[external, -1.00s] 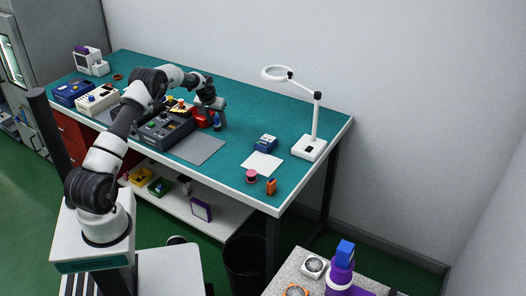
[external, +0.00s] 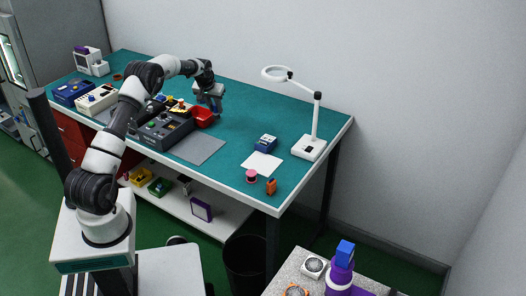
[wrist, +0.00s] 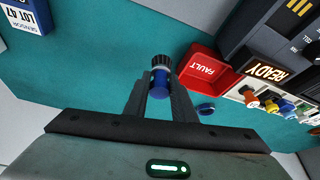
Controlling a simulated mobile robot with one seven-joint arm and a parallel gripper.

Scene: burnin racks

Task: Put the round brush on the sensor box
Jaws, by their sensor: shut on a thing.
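The round brush (wrist: 160,78), with a blue body and a dark ribbed round end, is between the fingers of my gripper (wrist: 160,92) in the wrist view. My gripper (external: 215,107) is shut on it and is above the teal bench, just behind the red bin, in the external view. The brush is hard to make out there. The sensor box (external: 265,143) is small, blue and white, and stands on the bench to the right, apart from my gripper. Its white label reading SENSOR LOT 47 shows at the top left of the wrist view (wrist: 24,17).
A red FAULT bin (wrist: 203,68) and a dark READY tester (wrist: 270,65) are close to my gripper. A small blue round thing (wrist: 206,108) is beside the right finger. A white sheet (external: 262,165) and a magnifier lamp (external: 309,146) are near the sensor box. Bench between is clear.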

